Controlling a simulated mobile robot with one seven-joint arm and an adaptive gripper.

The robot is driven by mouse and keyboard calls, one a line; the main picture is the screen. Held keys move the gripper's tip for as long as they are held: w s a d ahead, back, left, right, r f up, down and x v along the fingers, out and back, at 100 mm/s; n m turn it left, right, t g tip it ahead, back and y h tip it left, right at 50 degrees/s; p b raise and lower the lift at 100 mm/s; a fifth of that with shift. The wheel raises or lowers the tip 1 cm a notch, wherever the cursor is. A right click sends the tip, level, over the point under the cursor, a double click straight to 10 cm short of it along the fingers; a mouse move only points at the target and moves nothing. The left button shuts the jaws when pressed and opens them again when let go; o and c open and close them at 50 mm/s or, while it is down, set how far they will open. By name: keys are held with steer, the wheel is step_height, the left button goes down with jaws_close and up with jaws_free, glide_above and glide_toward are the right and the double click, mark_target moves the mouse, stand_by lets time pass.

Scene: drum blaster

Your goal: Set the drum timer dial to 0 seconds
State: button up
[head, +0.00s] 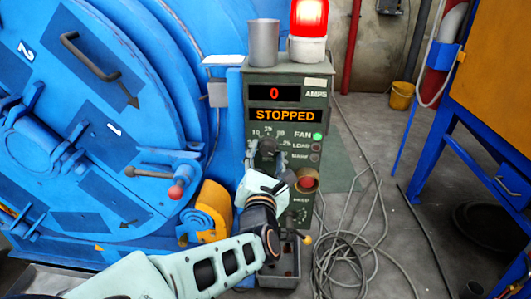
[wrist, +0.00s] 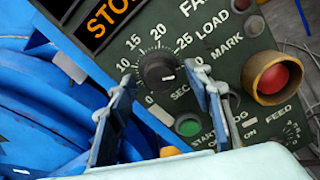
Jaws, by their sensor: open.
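The timer dial (wrist: 158,71) is a round black knob on a grey-green control panel, with numbers from 0 to 25 visible around it. A small pale mark shows on the knob's lower right, but I cannot tell for sure which number the knob points to. My gripper (wrist: 160,86) is open, with one finger on each side of the dial and visible gaps to the knob. The right finger hides part of the scale. In the head view my gripper and wrist cover much of the dial area, and the panel's display (head: 284,115) reads STOPPED.
A green start button (wrist: 188,125) sits just below the dial. A red button in a yellow collar (wrist: 273,78) sticks out to the right. The amps display (head: 274,93) reads 0. A lit red beacon (head: 308,22) tops the panel. The blue drum (head: 60,110) stands left.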

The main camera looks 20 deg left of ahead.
steer(key=shift+w, duration=0.15)
steer(key=shift+c, duration=0.3)
steer(key=c, duration=1.1)
steer(key=shift+r+p, duration=0.3)
steer(key=shift+p, duration=0.75)
